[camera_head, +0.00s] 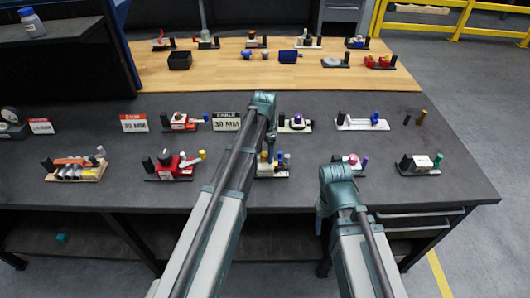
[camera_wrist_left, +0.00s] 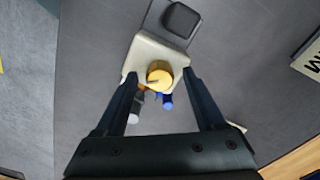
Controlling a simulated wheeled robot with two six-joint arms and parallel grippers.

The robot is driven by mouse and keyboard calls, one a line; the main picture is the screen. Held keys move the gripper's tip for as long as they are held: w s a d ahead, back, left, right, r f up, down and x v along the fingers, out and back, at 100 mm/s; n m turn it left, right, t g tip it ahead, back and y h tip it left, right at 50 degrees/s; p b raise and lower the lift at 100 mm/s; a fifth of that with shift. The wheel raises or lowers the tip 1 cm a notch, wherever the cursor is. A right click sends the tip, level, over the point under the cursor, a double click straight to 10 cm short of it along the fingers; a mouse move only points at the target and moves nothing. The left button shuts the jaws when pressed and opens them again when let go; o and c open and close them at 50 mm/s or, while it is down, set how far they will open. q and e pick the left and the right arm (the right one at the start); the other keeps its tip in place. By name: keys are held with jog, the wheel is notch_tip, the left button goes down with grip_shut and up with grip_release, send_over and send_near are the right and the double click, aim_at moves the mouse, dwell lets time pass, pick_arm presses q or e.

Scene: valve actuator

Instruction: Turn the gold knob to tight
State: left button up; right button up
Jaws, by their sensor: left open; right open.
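The gold knob (camera_wrist_left: 159,75) sits on a cream valve body (camera_wrist_left: 150,52) in the left wrist view. In the head view this valve unit (camera_head: 272,171) stands near the bench's front edge, partly hidden by my left arm. My left gripper (camera_wrist_left: 159,76) is open, its two fingers on either side of the cream body and gold knob. Whether the fingers touch it I cannot tell. In the head view my left gripper (camera_head: 269,148) points down over the unit. My right gripper (camera_head: 321,214) is open, low at the bench's front edge, its fingers mostly hidden by its own arm.
A dark block (camera_wrist_left: 180,20) adjoins the cream body. Blue (camera_wrist_left: 167,101) and white-tipped (camera_wrist_left: 134,117) parts show between the fingers. Other valve units (camera_head: 178,167), (camera_head: 420,164) stand along the dark bench (camera_head: 225,190). A partly hidden unit (camera_head: 356,161) stands by my right arm.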

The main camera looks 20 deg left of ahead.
aim_at(265, 155)
pick_arm(q)
jog(key=shift+r, duration=0.15)
notch_tip(265, 155, up, 14)
jog(key=p, duration=1.4)
jog(key=shift+f, duration=0.2)
jog(key=s+d+f+n+b, duration=0.1)
jog(key=s+d+f+b, duration=0.2)
jog(key=s, duration=0.5)
jog(key=s+d+f+n+b, duration=0.2)
jog(key=s+d+f+b, duration=0.2)
jog(key=s+d, duration=0.2)
jog(key=s+d+f+n+y+b, duration=0.1)
jog(key=s+d+f+b, duration=0.3)
jog(key=s, duration=0.6)
jog(key=shift+d+f, duration=0.15)
